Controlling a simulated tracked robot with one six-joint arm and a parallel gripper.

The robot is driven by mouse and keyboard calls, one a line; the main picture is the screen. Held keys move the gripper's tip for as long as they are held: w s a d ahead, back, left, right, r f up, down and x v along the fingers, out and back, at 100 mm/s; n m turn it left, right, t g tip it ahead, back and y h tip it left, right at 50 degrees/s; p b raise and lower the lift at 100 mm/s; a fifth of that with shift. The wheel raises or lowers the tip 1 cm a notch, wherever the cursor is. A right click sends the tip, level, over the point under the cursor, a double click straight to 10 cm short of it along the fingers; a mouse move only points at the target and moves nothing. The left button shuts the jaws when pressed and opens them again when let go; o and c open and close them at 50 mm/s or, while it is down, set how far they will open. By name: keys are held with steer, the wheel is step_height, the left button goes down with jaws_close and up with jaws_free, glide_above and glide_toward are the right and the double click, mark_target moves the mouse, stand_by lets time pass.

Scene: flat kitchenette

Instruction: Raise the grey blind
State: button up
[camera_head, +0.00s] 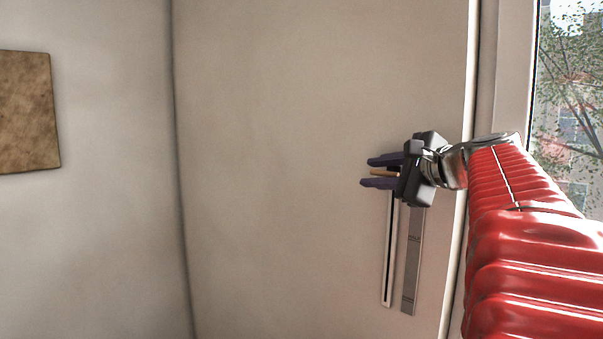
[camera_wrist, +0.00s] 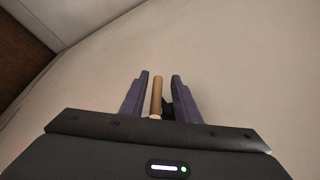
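A thin wooden peg (camera_head: 383,173) sticks out at the top of a narrow upright slotted track (camera_head: 389,255) on the wall. My gripper (camera_head: 366,172) is at the peg, with its dark purple fingers above and below it. In the wrist view, the peg (camera_wrist: 157,95) stands between the two fingers of my gripper (camera_wrist: 160,75), with a narrow gap on each side. My gripper is open around the peg. No grey blind shows in either view; only part of the window (camera_head: 570,90) is visible, uncovered there, with a tree outside.
A grey metal strip (camera_head: 411,262) with markings is fixed on the wall just right of the track. The window frame (camera_head: 512,70) stands to the right, behind my red arm. A brown panel (camera_head: 28,112) hangs on the left wall. The wall left of my gripper is bare.

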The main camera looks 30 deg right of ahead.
steer(key=v, duration=1.2)
steer(key=shift+s, duration=0.3)
steer(key=shift+a, duration=0.1)
